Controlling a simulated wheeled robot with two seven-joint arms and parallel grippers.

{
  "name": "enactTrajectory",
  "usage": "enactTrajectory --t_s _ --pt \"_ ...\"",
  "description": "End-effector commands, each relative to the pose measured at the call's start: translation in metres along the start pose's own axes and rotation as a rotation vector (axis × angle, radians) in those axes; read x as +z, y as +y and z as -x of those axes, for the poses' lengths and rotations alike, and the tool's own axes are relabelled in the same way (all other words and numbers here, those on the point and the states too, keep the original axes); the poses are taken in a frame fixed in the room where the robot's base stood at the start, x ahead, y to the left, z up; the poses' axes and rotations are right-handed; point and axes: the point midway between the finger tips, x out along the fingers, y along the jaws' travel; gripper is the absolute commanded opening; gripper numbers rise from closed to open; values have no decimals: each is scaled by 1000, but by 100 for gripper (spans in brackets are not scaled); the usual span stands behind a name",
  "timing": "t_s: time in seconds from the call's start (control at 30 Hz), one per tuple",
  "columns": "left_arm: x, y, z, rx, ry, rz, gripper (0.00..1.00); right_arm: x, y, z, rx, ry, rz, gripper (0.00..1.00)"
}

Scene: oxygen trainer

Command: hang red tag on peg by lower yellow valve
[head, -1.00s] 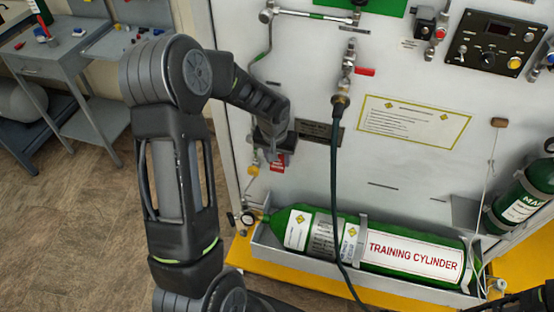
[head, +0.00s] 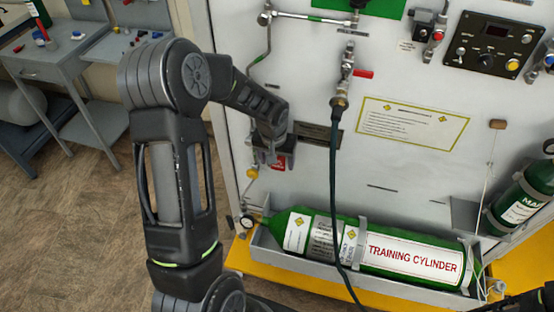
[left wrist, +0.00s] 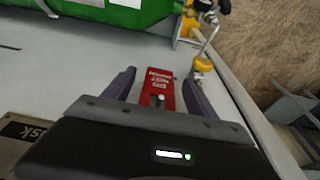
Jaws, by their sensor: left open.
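The red tag (head: 281,162) with white lettering is against the white panel, right of the lower yellow valve (head: 252,173). In the left wrist view the tag (left wrist: 160,86) lies between my fingers, with a small pale peg tip (left wrist: 159,99) at its near end. The tag appears to hang on this peg. The yellow valve (left wrist: 202,66) is just beyond the right finger. My left gripper (left wrist: 160,82) is open, with a gap on both sides of the tag. In the head view the left gripper (head: 275,154) partly hides the tag's top. My right gripper is not visible.
The green training cylinder (head: 410,263) lies in a grey tray below the tag. A dark hose (head: 336,180) hangs from the upper valve, right of my left gripper. A pressure gauge (head: 247,221) sits below the yellow valve.

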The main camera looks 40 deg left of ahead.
Motion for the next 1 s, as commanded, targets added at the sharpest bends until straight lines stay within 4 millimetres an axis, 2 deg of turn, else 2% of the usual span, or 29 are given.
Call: enactTrajectory --t_s 0.23,0.37,0.8,1.0 --pt "0 0 1 0 0 0 66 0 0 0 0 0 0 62" --pt "-1 0 8 0 2 0 66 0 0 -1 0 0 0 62" --pt "-1 0 72 1 3 0 66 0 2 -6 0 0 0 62" --pt "0 0 78 0 -1 -1 66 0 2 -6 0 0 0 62"
